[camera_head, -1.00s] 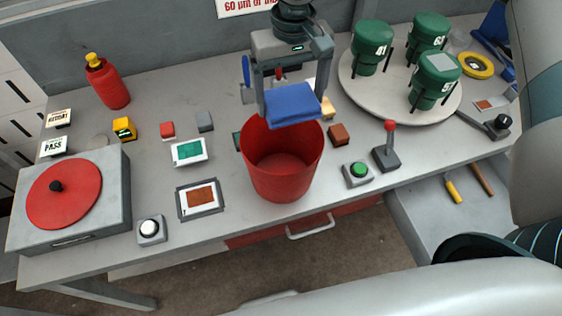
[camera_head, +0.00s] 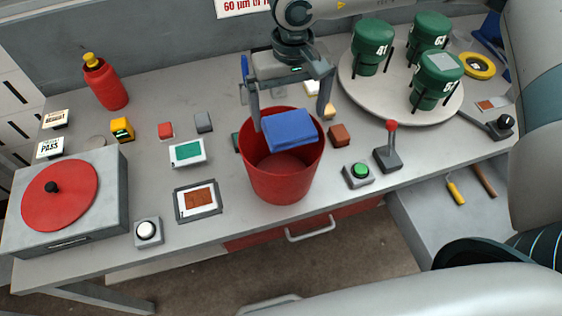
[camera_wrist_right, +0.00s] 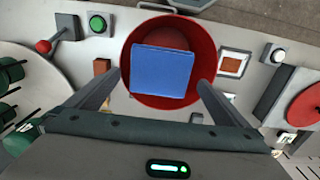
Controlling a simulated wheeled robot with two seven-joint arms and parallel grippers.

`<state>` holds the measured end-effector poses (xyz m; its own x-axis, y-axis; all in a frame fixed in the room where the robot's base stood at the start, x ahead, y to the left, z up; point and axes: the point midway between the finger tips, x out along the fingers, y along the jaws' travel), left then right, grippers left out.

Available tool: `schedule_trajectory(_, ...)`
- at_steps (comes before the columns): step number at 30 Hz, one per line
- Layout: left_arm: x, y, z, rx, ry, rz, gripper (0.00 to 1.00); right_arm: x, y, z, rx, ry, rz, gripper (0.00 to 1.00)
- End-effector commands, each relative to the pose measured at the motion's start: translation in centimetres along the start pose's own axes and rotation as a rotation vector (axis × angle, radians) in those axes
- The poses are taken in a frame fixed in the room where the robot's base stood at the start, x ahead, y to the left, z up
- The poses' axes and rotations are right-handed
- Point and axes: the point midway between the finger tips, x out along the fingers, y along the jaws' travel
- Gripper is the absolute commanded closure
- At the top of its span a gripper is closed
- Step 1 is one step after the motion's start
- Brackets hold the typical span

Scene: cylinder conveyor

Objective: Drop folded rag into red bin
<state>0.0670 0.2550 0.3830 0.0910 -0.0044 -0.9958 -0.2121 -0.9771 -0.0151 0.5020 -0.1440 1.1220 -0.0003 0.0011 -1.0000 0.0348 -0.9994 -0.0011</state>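The folded blue rag (camera_head: 290,131) is at the mouth of the red bin (camera_head: 280,185), below and between the fingers of my right gripper (camera_head: 290,114). The wrist view shows the rag (camera_wrist_right: 162,72) inside the outline of the bin's rim (camera_wrist_right: 130,92), with gaps between it and both fingertips. My right gripper is open and touches nothing that I can see. I cannot tell whether the rag touches the bin's inner wall; the visible bin floor is bare. My left gripper is not in view.
A round platform (camera_head: 385,108) with green canisters stands at the right. A lever (camera_head: 388,150) and green button (camera_head: 359,173) sit right of the bin. Small blocks, framed cards and a red turntable (camera_head: 60,195) are at left. A red bottle (camera_head: 106,83) stands at the back.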

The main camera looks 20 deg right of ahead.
Motion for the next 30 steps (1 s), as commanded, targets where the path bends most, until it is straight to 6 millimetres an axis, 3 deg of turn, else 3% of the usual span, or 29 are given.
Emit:
schedule_trajectory(14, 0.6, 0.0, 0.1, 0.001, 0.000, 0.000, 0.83, -1.1, 0.0, -0.1, 0.001, 0.002, -0.001, 0.00)
schedule_trajectory(20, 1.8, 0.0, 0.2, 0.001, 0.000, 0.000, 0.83, -3.7, 0.0, -0.1, 0.001, 0.004, -0.001, 0.00)
schedule_trajectory(30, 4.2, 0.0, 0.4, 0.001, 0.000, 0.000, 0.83, -10.5, -0.1, -0.1, 0.001, 0.004, -0.001, 0.00)
